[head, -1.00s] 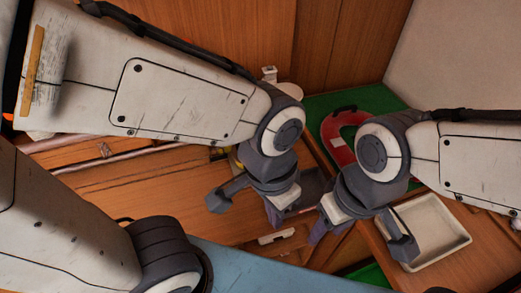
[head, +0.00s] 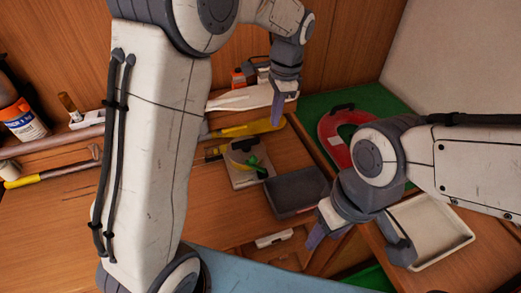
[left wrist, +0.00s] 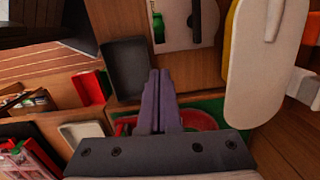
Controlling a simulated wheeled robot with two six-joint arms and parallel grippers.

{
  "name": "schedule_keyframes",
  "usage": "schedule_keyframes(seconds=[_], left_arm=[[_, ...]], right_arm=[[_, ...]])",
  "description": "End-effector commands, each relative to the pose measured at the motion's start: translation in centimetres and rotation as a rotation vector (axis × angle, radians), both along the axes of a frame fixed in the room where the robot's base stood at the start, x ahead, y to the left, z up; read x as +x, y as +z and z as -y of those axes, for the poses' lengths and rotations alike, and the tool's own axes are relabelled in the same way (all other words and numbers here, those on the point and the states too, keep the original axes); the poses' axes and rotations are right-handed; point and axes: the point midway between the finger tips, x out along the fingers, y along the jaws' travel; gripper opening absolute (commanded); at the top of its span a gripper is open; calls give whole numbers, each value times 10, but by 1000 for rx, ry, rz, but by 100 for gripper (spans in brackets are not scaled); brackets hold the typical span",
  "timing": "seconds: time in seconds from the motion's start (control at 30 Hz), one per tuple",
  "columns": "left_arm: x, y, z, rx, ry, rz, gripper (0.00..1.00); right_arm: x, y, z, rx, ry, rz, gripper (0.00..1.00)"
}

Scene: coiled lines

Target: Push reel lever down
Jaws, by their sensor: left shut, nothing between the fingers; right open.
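A small pale plate (head: 238,178) lies on the wooden bench in the middle of the head view, bearing a yellow round part, a green piece and a black lever-like piece (head: 256,168). I cannot tell for sure which part is the reel lever. The plate (left wrist: 170,38) also shows at the top of the left wrist view, with a black bar (left wrist: 196,20). My left gripper (head: 277,108) is shut and empty, raised beyond the plate, apart from it. Its fingers (left wrist: 160,100) point up in the left wrist view. My right gripper (head: 316,238) is at the lower right, away from the plate.
A dark tray (head: 297,207) sits right of the plate. A red ring-shaped thing (head: 333,128) lies on a green mat (head: 315,103). A white tray (head: 440,240) is at the right. A white oblong board (head: 230,101) and a yellow-handled tool (head: 240,130) lie at the back.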

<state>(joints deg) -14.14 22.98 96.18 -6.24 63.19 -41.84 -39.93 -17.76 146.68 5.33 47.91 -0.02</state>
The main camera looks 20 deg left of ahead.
Motion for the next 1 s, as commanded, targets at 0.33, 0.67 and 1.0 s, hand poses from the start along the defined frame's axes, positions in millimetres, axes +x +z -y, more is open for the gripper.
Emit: schedule_keyframes(seconds=[0.33,0.67,1.0], left_arm=[[-2,-29,-3,1,2,-5,0],[-3,-99,-10,0,2,-6,0],[-17,-123,-36,-1,3,0,0]], right_arm=[[0,5,0,0,0,0,50],[0,18,0,0,-1,0,50],[0,29,0,0,-2,0,50]])
